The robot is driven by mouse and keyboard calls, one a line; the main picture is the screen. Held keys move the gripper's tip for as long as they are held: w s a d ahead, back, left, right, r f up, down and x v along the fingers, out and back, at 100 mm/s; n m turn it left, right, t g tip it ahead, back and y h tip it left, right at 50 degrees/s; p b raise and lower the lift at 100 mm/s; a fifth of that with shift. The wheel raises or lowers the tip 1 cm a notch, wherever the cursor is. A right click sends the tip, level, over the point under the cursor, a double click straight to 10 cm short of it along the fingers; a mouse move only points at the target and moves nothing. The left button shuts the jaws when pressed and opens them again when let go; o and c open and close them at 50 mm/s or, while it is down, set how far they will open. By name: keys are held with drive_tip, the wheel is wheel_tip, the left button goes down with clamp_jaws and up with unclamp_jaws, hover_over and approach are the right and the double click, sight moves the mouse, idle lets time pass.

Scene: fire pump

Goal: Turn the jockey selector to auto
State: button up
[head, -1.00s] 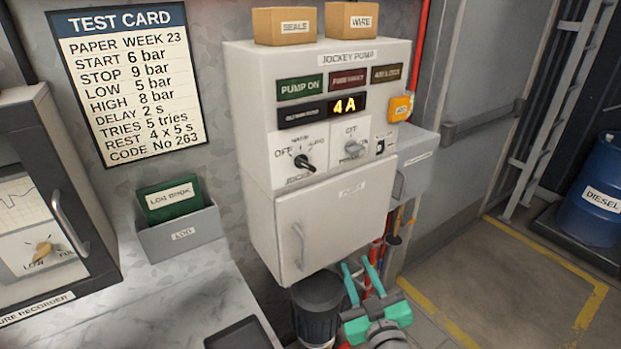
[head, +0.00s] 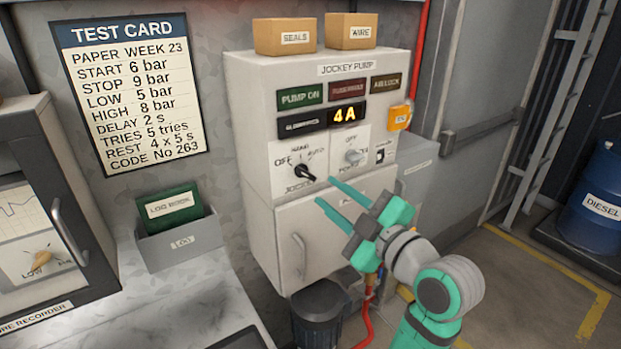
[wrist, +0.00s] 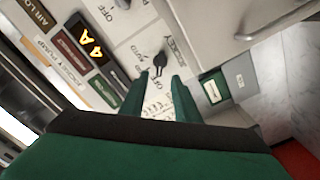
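The jockey selector (head: 305,173) is a black knob at the lower left of the white jockey pump panel. OFF is printed to its left, HAND above and AUTO to its upper right. Its long axis runs from upper left, near OFF, to lower right. In the wrist view the knob (wrist: 159,62) lies just beyond the fingertips, roughly centred between them. My gripper (head: 324,190) is open and empty, its two teal fingers pointing at the knob from the lower right. The fingers also show in the wrist view (wrist: 160,77). They appear apart from the knob.
A second, grey knob (head: 354,157) sits right of the selector, with a small switch (head: 382,153) beyond it. The cabinet door with a handle (head: 299,257) is below. Two boxes, SEALS (head: 284,36) and WIRE (head: 350,31), stand on top. An orange device (head: 399,118) is on the right side.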

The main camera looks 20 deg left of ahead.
sight(307, 176)
drive_tip(key=x, duration=0.8)
drive_tip(key=shift+w+a, duration=0.15)
drive_tip(key=shift+c, duration=0.2)
clamp_jaws()
